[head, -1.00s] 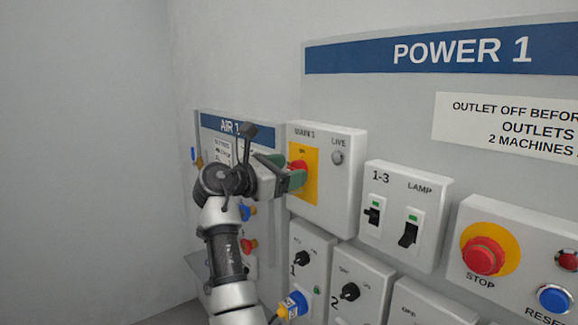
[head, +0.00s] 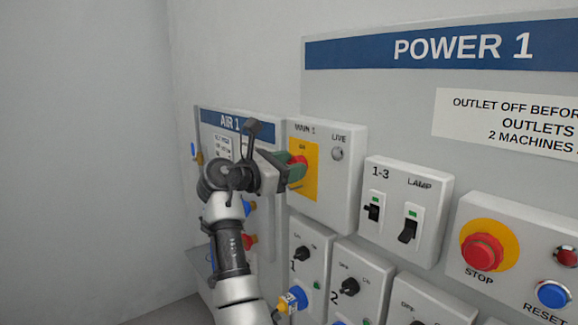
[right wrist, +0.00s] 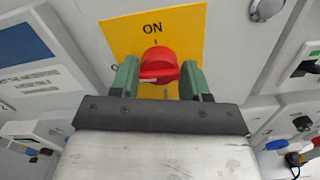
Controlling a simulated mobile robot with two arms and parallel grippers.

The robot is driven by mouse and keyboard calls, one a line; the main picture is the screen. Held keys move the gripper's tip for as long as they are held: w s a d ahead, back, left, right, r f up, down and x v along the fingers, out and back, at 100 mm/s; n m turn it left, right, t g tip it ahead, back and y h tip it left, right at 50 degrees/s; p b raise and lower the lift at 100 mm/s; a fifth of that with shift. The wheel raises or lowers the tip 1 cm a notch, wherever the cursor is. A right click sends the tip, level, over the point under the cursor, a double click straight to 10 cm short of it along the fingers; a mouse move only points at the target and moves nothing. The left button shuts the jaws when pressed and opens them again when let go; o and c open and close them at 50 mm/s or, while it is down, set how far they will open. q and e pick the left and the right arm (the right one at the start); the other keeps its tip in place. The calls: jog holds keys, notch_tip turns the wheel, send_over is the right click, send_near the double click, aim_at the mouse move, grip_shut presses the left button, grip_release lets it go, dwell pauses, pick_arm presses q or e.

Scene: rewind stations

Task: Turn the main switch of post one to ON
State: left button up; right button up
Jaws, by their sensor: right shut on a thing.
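The main switch is a red rotary knob (head: 299,161) on a yellow plate (head: 309,184) on the MAIN 1 box (head: 338,190). In the right wrist view the knob (right wrist: 158,66) sits below the word ON, with a white mark toward its left side. My right gripper (head: 292,169) is shut on the knob, with green fingertips (right wrist: 158,80) on either side of it. The lower part of the plate is hidden behind the gripper there. The LIVE lamp (head: 337,153) looks grey and unlit. My left gripper is not in view.
The AIR 1 panel (head: 236,123) is behind my right arm at the left. A LAMP box with two black switches (head: 407,230) and a red STOP button (head: 482,251) are to the right. Outlet boxes with black knobs (head: 348,287) sit below.

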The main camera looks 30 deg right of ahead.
jog(key=m, duration=0.3)
jog(key=m+b, duration=0.1)
jog(key=m, duration=0.3)
jog(key=m+b, duration=0.1)
jog(key=m, duration=0.4)
jog(key=m+b, duration=0.2)
jog(key=m, duration=0.3)
jog(key=shift+s+f, duration=0.15)
jog(key=shift+f, duration=0.2)
jog(key=shift+m, duration=0.3)
jog(key=o, duration=0.9)
jog(key=shift+s, duration=0.1)
jog(key=shift+f, duration=0.15)
